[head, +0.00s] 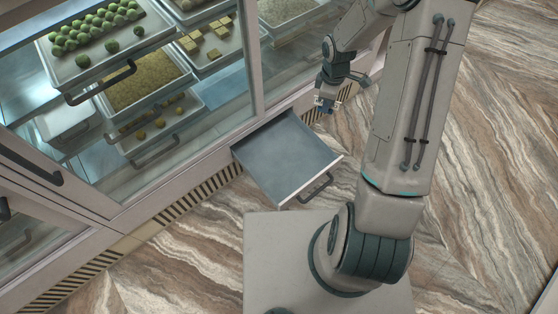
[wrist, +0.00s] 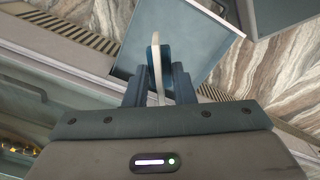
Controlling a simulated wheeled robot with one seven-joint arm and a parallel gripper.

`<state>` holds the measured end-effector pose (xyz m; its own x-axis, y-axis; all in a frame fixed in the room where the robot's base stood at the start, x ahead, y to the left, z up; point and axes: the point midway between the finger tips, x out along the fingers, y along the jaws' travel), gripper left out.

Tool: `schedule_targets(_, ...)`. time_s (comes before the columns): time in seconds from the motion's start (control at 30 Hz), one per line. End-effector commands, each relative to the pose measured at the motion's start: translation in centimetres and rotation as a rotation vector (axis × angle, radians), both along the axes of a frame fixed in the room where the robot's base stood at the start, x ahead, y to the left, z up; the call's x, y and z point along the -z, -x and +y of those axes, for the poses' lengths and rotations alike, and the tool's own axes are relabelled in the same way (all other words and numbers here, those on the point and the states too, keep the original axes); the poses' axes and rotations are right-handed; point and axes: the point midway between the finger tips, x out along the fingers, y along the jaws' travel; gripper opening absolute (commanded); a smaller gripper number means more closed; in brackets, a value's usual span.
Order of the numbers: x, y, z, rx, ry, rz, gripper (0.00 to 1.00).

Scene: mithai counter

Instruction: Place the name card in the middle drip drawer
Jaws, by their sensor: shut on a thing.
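The drip drawer (head: 285,155) is pulled out low at the counter's base, with a bare grey floor and a handle at its front. My gripper (head: 326,104) hangs beyond the drawer's right back corner in the head view, apart from it. In the wrist view my gripper (wrist: 160,88) is shut on the name card (wrist: 156,58), a thin pale piece seen nearly edge-on and standing up between the fingers. The fingers hide part of it. The open drawer (wrist: 200,38) shows behind the card in the wrist view. The card is too small to make out clearly in the head view.
The glass counter (head: 255,60) stands along the left, with sweet trays (head: 105,45) inside. A striped vent strip (head: 190,200) runs along its base. The marble floor (head: 490,150) is open at the right. My base and arm take up the lower middle.

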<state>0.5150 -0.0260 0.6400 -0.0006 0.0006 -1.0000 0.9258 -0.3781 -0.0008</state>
Motion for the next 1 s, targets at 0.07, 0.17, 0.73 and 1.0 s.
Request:
schedule_targets(0.07,4.6,0.2,0.0,-0.108,-0.003,0.003,0.00)
schedule_targets(0.17,8.4,0.3,0.2,-0.255,-0.003,0.003,0.00)
schedule_targets(0.73,25.4,1.0,2.3,-0.956,0.000,0.001,0.00)
schedule_targets(1.0,28.0,1.2,2.6,-1.020,0.000,0.003,0.00)
